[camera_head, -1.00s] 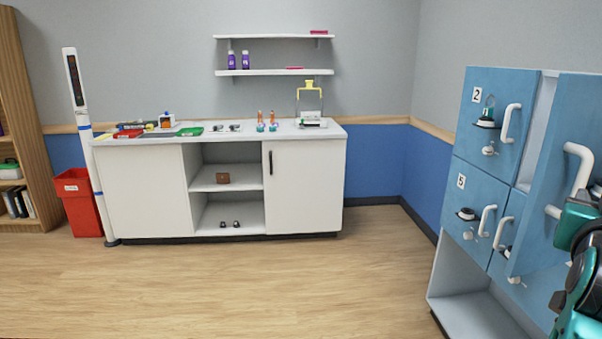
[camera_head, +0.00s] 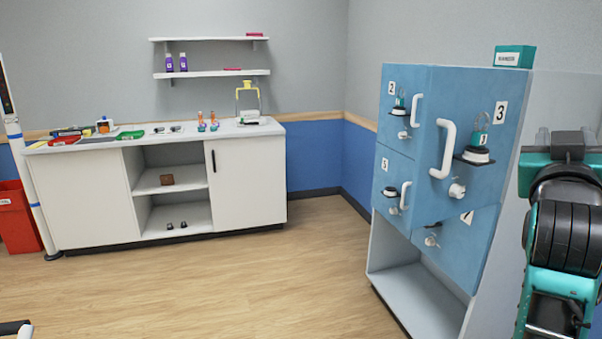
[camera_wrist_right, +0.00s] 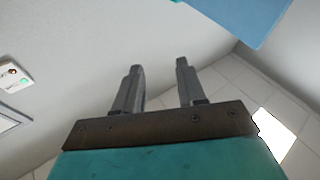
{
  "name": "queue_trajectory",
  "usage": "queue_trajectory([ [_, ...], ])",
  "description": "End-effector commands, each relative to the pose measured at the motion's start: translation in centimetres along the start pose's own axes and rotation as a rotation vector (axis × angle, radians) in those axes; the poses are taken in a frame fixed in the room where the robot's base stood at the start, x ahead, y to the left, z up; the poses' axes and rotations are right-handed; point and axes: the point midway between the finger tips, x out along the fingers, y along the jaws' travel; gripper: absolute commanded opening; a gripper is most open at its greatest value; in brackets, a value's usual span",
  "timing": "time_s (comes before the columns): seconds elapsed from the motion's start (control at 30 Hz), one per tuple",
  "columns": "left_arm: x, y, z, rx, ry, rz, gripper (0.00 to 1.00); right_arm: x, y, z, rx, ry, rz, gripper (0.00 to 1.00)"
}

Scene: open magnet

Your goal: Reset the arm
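My right arm rises at the right edge of the head view, with the right gripper (camera_head: 567,140) at its top, beside the blue locker cabinet (camera_head: 408,150). In the right wrist view the gripper's two grey fingers (camera_wrist_right: 159,75) stand apart with nothing between them. My left gripper cannot be made out.
A white counter (camera_head: 245,130) with small items stands along the back wall under two shelves (camera_head: 212,73). A red bin (camera_head: 18,222) is at the left. A teal box (camera_head: 514,57) sits on top of the cabinet. The wooden floor (camera_head: 230,285) in between is clear.

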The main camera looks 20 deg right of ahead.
Motion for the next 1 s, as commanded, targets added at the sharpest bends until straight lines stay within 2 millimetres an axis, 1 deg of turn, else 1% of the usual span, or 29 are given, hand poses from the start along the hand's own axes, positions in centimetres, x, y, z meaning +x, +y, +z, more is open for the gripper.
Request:
queue_trajectory([
  [0.03, 0.1, 0.0, -0.2, 0.000, 0.003, -0.001, 0.43, 0.3, 1.0, -1.4, -0.041, 0.049, 0.024, 0.40],
  [0.2, 0.0, 0.0, -0.1, 0.000, 0.001, 0.000, 0.43, 0.8, 3.3, -5.3, -0.152, 0.180, 0.088, 0.40],
  [0.43, -0.1, 0.0, 0.2, -0.001, -0.004, 0.000, 0.43, 0.5, 5.3, -9.9, -0.276, 0.325, 0.159, 0.40],
  [0.47, -0.1, 0.0, 0.3, -0.001, -0.005, 0.000, 0.43, 0.8, 4.2, -9.2, -0.296, 0.320, 0.126, 0.40],
  [0.5, -0.2, 0.0, 0.3, -0.001, -0.005, 0.000, 0.43, 1.1, 2.2, -8.0, -0.323, 0.310, 0.067, 0.40],
  [0.57, -0.2, 0.1, 0.4, -0.002, -0.008, 0.001, 0.43, 1.4, -0.3, -6.5, -0.358, 0.305, -0.007, 0.40],
  [0.6, -0.3, 0.1, 0.5, -0.002, -0.010, 0.001, 0.43, 1.5, -1.9, -5.5, -0.380, 0.301, -0.056, 0.40],
  [0.67, -0.3, 0.1, 0.5, -0.002, -0.011, 0.001, 0.43, 1.5, -4.3, -3.6, -0.414, 0.292, -0.135, 0.40],
  [0.7, -0.3, 0.1, 0.5, -0.002, -0.011, 0.001, 0.43, 1.4, -6.0, -2.2, -0.434, 0.284, -0.191, 0.40],
  [0.77, -0.3, 0.1, 0.5, -0.002, -0.011, 0.001, 0.43, 1.0, -8.5, 0.3, -0.465, 0.268, -0.280, 0.40],
  [0.8, -0.3, 0.1, 0.5, -0.002, -0.011, 0.001, 0.43, 0.5, -10.3, 2.2, -0.485, 0.254, -0.342, 0.40],
  [0.87, -0.3, 0.1, 0.5, -0.002, -0.011, 0.001, 0.43, -0.5, -12.8, 5.5, -0.513, 0.227, -0.445, 0.40],
  [0.9, -0.3, 0.1, 0.5, -0.002, -0.011, 0.001, 0.43, -1.4, -14.4, 7.9, -0.528, 0.207, -0.516, 0.40],
  [0.97, -0.3, 0.1, 0.5, -0.002, -0.011, 0.001, 0.43, -3.1, -16.6, 11.7, -0.547, 0.170, -0.623, 0.40],
  [1.0, -0.3, 0.1, 0.5, -0.002, -0.011, 0.001, 0.43, -4.5, -17.8, 14.2, -0.555, 0.143, -0.692, 0.40],
])
